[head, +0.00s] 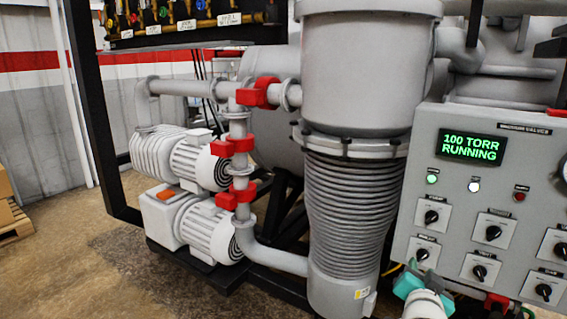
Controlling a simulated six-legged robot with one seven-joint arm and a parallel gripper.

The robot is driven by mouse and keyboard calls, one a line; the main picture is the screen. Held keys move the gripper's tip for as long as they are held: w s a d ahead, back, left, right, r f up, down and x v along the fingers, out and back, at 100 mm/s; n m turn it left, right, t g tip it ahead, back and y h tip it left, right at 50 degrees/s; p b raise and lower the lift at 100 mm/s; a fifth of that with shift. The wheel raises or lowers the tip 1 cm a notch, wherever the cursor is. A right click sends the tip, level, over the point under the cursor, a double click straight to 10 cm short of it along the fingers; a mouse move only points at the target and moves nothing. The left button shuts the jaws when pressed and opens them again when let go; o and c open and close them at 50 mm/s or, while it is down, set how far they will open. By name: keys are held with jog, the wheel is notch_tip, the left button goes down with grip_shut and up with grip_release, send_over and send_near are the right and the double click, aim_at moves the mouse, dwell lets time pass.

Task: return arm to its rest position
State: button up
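A white and teal rounded part at the lower right edge of the head view, in front of the control panel (456,200), looks like a piece of my arm. Most of the arm lies outside the picture. The grey panel's green display (470,147) reads "100 TORR RUNNING". Below it are a lit green lamp (432,179), a lit white lamp (474,186), a dark red lamp (519,196) and several black rotary knobs (493,233).
A large grey vertical vessel (352,75) with a ribbed lower section (350,200) stands left of the panel. Two pumps (195,160) and pipes with red clamps (257,93) stand further left, inside a black frame (90,110). Brown floor (80,260) is open at the lower left.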

jog(key=s+a+n+g+y, duration=0.2)
jog(key=s+a+n+y, duration=0.15)
jog(key=a, duration=0.45)
jog(key=s+a+n+g+y, duration=0.1)
jog(key=s+a+n+g, duration=0.2)
jog(key=s, duration=0.5)
jog(key=s+a+n+g+y, duration=0.2)
jog(key=s+a+n+g, duration=0.1)
jog(key=s, duration=0.6)
jog(key=shift+a+r+g, duration=0.25)
jog(key=shift+a+g, duration=0.45)
jog(key=shift+a, duration=0.45)
jog(key=shift+w+n+y, duration=0.1)
jog(key=shift+n+y, duration=0.15)
dwell(4.1)
